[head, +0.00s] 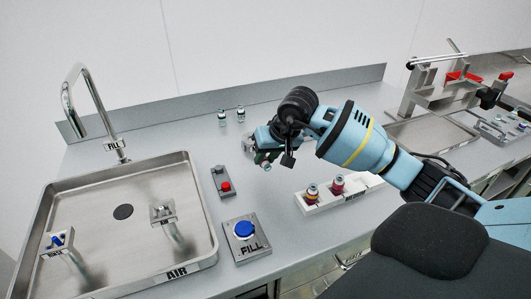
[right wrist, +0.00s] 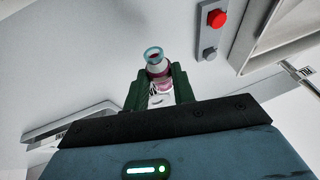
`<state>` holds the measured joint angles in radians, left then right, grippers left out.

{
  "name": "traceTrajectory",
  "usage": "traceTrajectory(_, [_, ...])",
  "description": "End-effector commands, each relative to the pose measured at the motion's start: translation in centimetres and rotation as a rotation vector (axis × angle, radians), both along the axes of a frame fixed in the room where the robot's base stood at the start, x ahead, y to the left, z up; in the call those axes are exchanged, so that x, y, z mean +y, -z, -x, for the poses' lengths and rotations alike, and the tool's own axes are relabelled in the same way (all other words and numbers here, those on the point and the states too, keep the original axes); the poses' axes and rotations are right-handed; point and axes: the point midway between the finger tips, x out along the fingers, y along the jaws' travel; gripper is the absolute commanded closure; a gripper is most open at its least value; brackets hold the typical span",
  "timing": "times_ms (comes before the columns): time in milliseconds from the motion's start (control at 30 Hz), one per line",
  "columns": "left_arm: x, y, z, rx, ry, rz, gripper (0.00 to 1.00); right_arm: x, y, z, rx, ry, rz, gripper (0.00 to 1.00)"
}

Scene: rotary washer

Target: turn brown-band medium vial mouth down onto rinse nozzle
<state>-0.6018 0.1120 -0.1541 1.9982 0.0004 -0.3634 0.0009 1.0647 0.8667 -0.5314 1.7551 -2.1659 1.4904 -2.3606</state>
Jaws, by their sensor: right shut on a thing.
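My right gripper (head: 265,155) is shut on a small vial (right wrist: 156,64) above the counter. In the right wrist view the green fingers (right wrist: 160,88) grip its sides, and its teal-rimmed mouth points away from the palm. The body looks clear to pinkish; I cannot make out a brown band. The metal sink (head: 105,232) at left has a bracket fitting with a blue part (head: 57,239) and a second bracket fitting (head: 162,212) near an AIR label. The vial is apart from both. My left gripper is not in view.
A blue FILL button (head: 244,229) and a red button box (head: 223,184) stand between sink and rack. A tall faucet (head: 88,110) rises behind the sink.

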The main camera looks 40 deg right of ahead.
Motion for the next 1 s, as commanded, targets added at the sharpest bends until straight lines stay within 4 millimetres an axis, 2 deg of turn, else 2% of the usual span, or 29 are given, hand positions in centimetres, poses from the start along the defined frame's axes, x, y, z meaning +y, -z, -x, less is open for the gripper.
traceTrajectory(33, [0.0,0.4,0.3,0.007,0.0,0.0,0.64,0.0,0.7,0.1,0.004,-0.001,0.0,0.96])
traceTrajectory(700, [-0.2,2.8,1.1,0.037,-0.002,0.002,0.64,0.0,5.2,0.0,0.003,0.0,0.0,0.96])
traceTrajectory(1000, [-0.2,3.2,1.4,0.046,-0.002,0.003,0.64,0.0,5.8,0.0,0.0,0.001,-0.001,0.96])
